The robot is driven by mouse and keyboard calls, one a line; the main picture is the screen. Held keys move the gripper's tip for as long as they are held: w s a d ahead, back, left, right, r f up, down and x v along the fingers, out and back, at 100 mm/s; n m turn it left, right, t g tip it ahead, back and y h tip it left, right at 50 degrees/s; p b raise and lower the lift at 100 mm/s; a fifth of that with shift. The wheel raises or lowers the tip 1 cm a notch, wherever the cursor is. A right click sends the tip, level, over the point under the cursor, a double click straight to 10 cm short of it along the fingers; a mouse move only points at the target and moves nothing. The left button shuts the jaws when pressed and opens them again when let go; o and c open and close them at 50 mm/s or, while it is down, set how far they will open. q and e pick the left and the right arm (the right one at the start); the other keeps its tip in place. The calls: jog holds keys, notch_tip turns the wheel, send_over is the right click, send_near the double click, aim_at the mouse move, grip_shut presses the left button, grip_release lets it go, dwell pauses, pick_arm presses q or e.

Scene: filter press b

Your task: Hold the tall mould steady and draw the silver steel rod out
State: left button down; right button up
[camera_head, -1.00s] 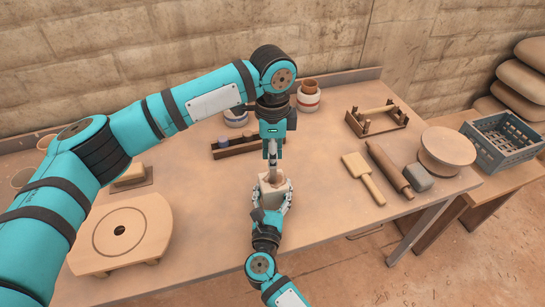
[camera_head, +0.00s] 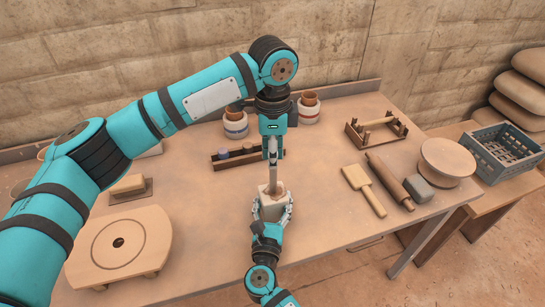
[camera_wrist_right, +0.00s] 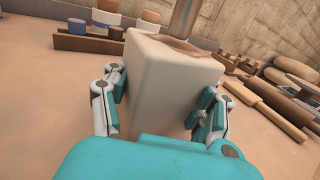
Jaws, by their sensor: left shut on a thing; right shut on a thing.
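The pale, block-shaped tall mould (camera_head: 271,211) stands upright near the front middle of the table. In the right wrist view it (camera_wrist_right: 160,80) fills the centre, with a brown patch on its top. My right gripper (camera_wrist_right: 157,100) is shut on it, one finger on each side. The silver steel rod (camera_head: 272,178) stands upright at the mould's top; it also shows in the right wrist view (camera_wrist_right: 185,18). My left gripper (camera_head: 272,152) is above the mould, shut on the rod's upper part. How deep the rod sits in the mould is hidden.
Behind the mould are a wooden rack (camera_head: 238,158) and banded jars (camera_head: 308,110). To the right lie a paddle (camera_head: 364,188), a rolling pin (camera_head: 389,175) and a round stand (camera_head: 446,162). A round-marked wooden board (camera_head: 95,255) lies at left. A blue-grey crate (camera_head: 500,150) stands far right.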

pick_arm(q)
jog(key=shift+r, duration=1)
jog(key=shift+r, duration=0.1)
jog(key=shift+r, duration=0.4)
pick_arm(e)
jog(key=o, duration=1.6)
jog(key=shift+s, duration=0.1)
